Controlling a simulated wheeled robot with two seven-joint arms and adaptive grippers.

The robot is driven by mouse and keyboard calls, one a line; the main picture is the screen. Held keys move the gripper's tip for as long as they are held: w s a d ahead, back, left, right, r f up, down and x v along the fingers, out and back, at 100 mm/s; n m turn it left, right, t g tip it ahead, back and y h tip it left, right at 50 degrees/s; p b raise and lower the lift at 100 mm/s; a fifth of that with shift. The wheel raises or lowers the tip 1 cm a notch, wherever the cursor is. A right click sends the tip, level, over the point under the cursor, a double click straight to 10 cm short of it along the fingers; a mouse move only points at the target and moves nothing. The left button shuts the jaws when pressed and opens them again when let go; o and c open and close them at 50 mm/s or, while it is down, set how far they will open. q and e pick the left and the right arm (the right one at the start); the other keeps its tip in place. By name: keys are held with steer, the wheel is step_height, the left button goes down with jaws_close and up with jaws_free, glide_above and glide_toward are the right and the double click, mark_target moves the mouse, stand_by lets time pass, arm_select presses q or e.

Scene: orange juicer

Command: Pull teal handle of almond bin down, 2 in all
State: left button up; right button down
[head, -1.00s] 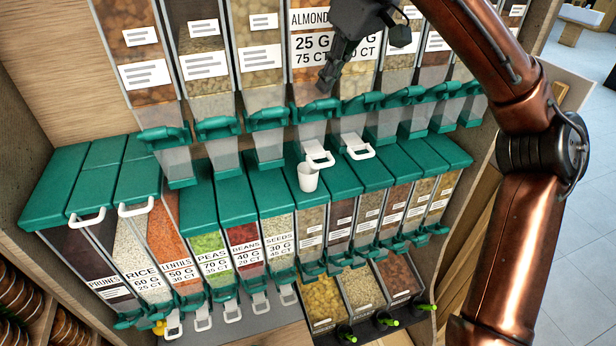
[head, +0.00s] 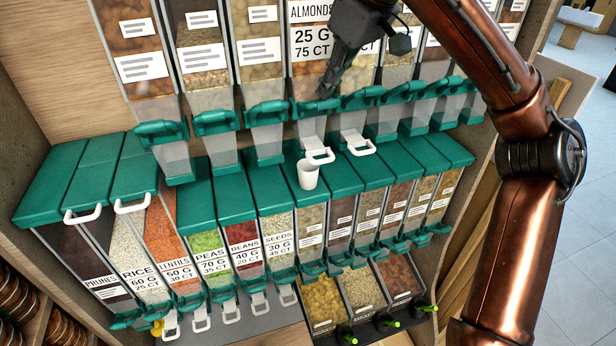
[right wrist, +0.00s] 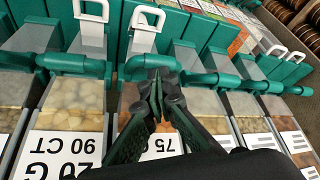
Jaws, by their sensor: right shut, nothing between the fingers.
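The almond bin (head: 308,72) stands in the upper row, with a white label reading ALMONDS, 25 G. Its teal handle (head: 306,111) runs across the front below the clear body; it also shows in the right wrist view (right wrist: 139,66). My right gripper (head: 323,93) is shut and empty, its fingertips just above the handle's right part. In the right wrist view the fingertips (right wrist: 158,78) are right at the handle; I cannot tell if they touch it. A white cup (head: 307,177) stands under the almond spout. My left gripper is not in view.
Neighbouring upper bins have similar teal handles close on both sides, such as one at the left (head: 267,113) and one at the right (head: 362,97). Teal-lidded lower bins (head: 240,203) stand below. White loop handles (head: 358,144) jut out near the cup.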

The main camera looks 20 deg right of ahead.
mark_target(329, 105)
steer(key=shift+s+f+b, duration=0.2)
steer(key=shift+f+b, duration=0.55)
steer(key=shift+f, duration=0.3)
steer(key=shift+s+f+b, duration=0.15)
steer(key=shift+f+b, duration=0.6)
steer(key=shift+f, duration=0.3)
steer(key=shift+r, duration=0.1)
steer(key=r+p, duration=0.2)
steer(key=w+r+p, duration=0.1)
steer(key=r+p, duration=0.1)
steer(key=p, duration=0.1)
steer(key=shift+r, duration=0.4)
steer(key=shift+d+r, duration=0.1)
steer(key=shift+r, duration=0.5)
steer(key=shift+w+r, duration=0.2)
steer(key=shift+s, duration=0.1)
